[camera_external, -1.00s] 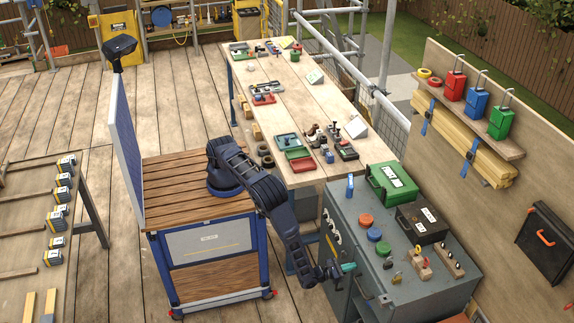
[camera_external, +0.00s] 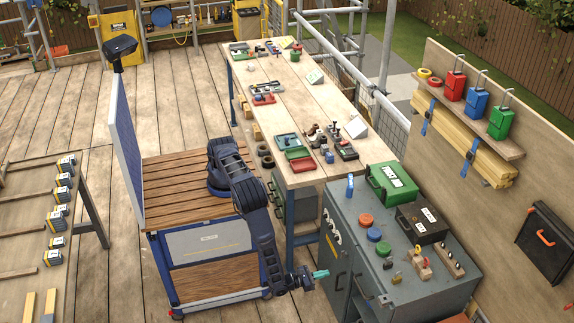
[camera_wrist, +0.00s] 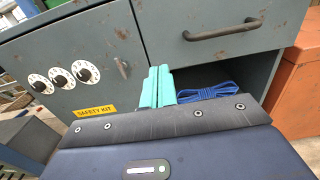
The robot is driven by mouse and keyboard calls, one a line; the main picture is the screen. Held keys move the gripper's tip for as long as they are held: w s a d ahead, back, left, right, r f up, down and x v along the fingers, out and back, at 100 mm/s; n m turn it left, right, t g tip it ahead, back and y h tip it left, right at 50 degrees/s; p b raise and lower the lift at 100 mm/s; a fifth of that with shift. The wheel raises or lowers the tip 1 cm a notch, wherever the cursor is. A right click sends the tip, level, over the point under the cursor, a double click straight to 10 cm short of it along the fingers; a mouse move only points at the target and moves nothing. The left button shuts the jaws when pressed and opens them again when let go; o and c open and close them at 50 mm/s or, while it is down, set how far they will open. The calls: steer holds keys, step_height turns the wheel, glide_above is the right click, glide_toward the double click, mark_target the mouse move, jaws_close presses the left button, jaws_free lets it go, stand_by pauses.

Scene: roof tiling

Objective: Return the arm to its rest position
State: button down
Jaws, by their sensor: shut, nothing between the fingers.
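My gripper (camera_external: 321,274) is at the end of my dark blue arm, low in front of the grey cabinet (camera_external: 345,240). In the wrist view its two teal fingers (camera_wrist: 158,87) are pressed together with nothing between them. They point toward the cabinet front, which has several white dials (camera_wrist: 60,78), a yellow "SAFETY KIT" label (camera_wrist: 95,112) and a dark handle (camera_wrist: 222,30). A coil of blue cord (camera_wrist: 208,92) lies in an open dark recess of the cabinet, behind and right of the fingers in that view.
The cabinet top holds a green case (camera_external: 392,184), a black box (camera_external: 421,222) and red and blue round pieces. A long workbench (camera_external: 300,95) with tools and trays stands behind. The wooden deck (camera_external: 120,270) left of my base is partly clear.

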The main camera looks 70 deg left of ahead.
steer(key=shift+s, duration=0.35)
